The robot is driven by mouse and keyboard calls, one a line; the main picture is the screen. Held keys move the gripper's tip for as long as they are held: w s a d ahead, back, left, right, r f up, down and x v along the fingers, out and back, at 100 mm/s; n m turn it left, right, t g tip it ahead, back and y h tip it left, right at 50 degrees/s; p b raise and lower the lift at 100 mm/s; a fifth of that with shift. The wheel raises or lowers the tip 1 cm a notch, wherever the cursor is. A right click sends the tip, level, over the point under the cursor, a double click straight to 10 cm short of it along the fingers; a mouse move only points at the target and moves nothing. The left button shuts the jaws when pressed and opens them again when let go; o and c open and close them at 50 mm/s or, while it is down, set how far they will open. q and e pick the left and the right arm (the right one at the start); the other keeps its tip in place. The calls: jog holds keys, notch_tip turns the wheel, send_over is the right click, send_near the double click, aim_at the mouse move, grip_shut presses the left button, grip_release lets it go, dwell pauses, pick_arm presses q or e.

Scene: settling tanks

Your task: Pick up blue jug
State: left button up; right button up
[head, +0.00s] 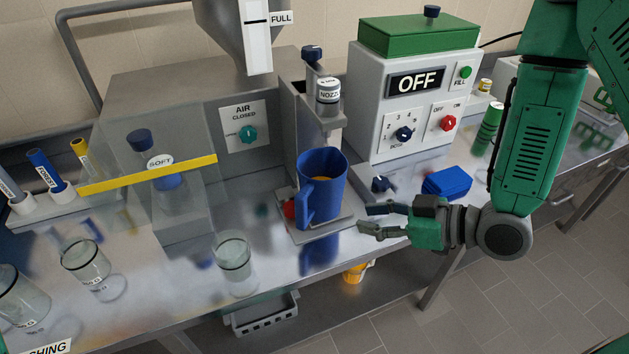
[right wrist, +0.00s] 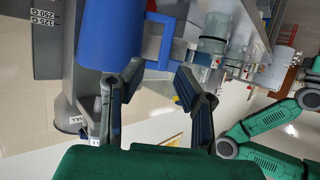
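The blue jug (head: 325,190) stands upright on a small grey platform (head: 326,229) under a nozzle. Its handle faces front-left, and something orange-yellow shows inside. My right gripper (head: 363,219) is open and empty, low at the jug's right side, with its fingers pointing toward it. In the right wrist view the jug (right wrist: 108,38) is just beyond the spread fingers of my right gripper (right wrist: 150,82), and its handle shows. I cannot tell whether a finger touches it. My left gripper is in neither view.
Glass beakers (head: 235,262) stand front-left of the jug. The nozzle (head: 328,93) hangs above it. A control box (head: 415,95) reading OFF is behind, and a blue box (head: 447,182) lies behind my right gripper. A red object (head: 289,209) sits beside the jug's handle.

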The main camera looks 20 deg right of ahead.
send_near(307, 212)
jog(key=x, duration=0.5)
jog(key=shift+f, duration=0.3)
jog(key=shift+w+a, duration=0.3)
jog(key=shift+a, duration=0.35)
jog(key=p+x, duration=0.1)
jog(key=x, duration=0.3)
jog(key=shift+w+r, duration=0.15)
jog(key=shift+w, duration=0.25)
jog(key=shift+a, duration=0.15)
grip_shut()
jog(key=shift+a, duration=0.1)
